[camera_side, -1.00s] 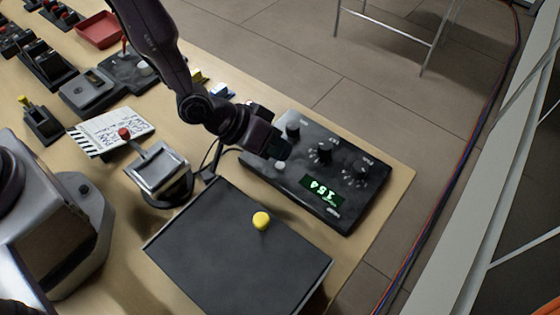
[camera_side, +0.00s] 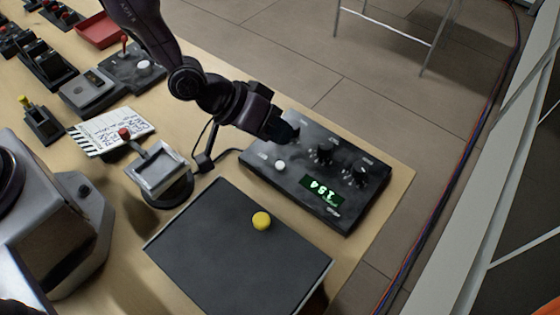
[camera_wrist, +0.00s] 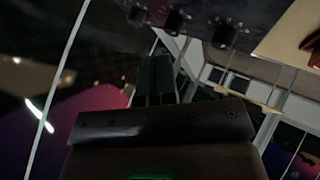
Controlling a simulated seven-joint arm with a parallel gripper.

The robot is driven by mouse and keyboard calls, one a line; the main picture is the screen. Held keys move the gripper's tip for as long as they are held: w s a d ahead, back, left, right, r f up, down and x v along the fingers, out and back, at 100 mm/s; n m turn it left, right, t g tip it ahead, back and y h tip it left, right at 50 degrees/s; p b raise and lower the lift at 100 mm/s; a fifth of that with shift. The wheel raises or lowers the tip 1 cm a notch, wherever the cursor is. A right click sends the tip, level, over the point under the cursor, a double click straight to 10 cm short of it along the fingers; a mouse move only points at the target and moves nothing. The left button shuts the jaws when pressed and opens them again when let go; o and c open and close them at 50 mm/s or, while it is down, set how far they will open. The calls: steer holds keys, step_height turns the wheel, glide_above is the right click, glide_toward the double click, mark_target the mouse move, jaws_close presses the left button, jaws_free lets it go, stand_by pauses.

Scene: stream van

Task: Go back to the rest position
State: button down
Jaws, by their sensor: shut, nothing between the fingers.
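My gripper (camera_side: 284,132) is over the upper left part of the black control box, beside its leftmost knob, in the side view. Its fingers are closed together with nothing between them; in the wrist view the closed fingers (camera_wrist: 155,80) show in the middle. The black control box (camera_side: 348,212) has several knobs, a white button (camera_side: 280,165) and a green lit display (camera_side: 322,191) that seems to read 184. I cannot tell from the side view whether the fingertips touch the box or hover above it.
A small screen on a stand (camera_side: 158,172), a clapperboard (camera_side: 112,130), a grey device (camera_side: 90,92) and a red tray (camera_side: 98,30) stand to the left. The table's right edge is beyond the box.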

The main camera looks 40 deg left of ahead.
steer(key=shift+s+f, duration=0.15)
steer(key=s+a+r+m+g+y, duration=0.1)
steer(key=s+a+r+g+y, duration=0.15)
steer(key=a, duration=0.35)
steer(key=s+a+r+m+g+y, duration=0.1)
steer(key=s+a+r+g+y, duration=0.1)
steer(key=s+a+r+y, duration=0.3)
steer(key=s+a+r+n+t, duration=0.1)
steer(key=s+a+r+t, duration=0.1)
steer(key=s+a+r, duration=0.3)
steer(key=s+a+r+n+t, duration=0.1)
steer(key=s+a+r, duration=0.4)
steer(key=r, duration=0.8)
steer(key=shift+a+n+t+h, duration=0.35)
steer(key=shift+a+t, duration=0.1)
steer(key=shift+a, duration=0.5)
